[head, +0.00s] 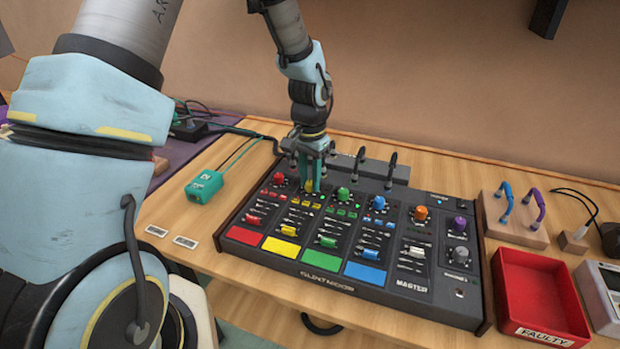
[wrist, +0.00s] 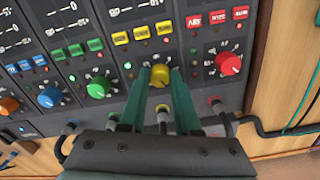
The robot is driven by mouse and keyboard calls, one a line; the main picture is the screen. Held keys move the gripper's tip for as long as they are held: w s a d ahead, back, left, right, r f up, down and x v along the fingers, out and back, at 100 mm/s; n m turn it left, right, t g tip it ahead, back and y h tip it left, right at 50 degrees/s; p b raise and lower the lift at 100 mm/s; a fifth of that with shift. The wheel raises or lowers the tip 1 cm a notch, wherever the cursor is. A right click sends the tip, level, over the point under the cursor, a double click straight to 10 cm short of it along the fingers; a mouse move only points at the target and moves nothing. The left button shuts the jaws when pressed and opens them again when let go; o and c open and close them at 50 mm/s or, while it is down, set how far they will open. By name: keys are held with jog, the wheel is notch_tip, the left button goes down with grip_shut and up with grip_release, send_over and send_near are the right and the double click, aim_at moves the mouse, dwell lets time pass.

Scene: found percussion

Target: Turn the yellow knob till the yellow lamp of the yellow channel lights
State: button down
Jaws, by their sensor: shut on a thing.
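The mixing desk (head: 390,285) stands on the wooden table with red, yellow, green and blue channels. My gripper (head: 311,178) reaches straight down to the top of the yellow channel. Its teal fingers, seen in the wrist view (wrist: 160,78), are shut on the yellow knob (wrist: 161,74), one finger on each side. The knob also shows partly in the head view (head: 309,186), mostly hidden by the fingers. The yellow buttons (wrist: 142,34) sit just beyond it in the wrist view. Small lamp dots lie beside the knob; I cannot clearly tell which is the yellow lamp or whether it is lit.
The red knob (wrist: 229,64) and green knob (wrist: 98,87) flank the gripper. Cables and plugs (wrist: 215,104) run along the desk's back edge, close to my gripper. A teal box (head: 203,186) stands left; a red tray (head: 543,329) stands right.

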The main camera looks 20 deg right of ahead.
aim_at(310, 182)
jog(key=shift+m, duration=0.3)
jog(key=shift+m+p, duration=0.6)
jog(key=shift+m, duration=2)
jog(key=c, duration=0.6)
grip_release()
notch_tip(310, 182, up, 11)
jog(key=shift+f+b, duration=0.1)
jog(key=shift+b, duration=0.9)
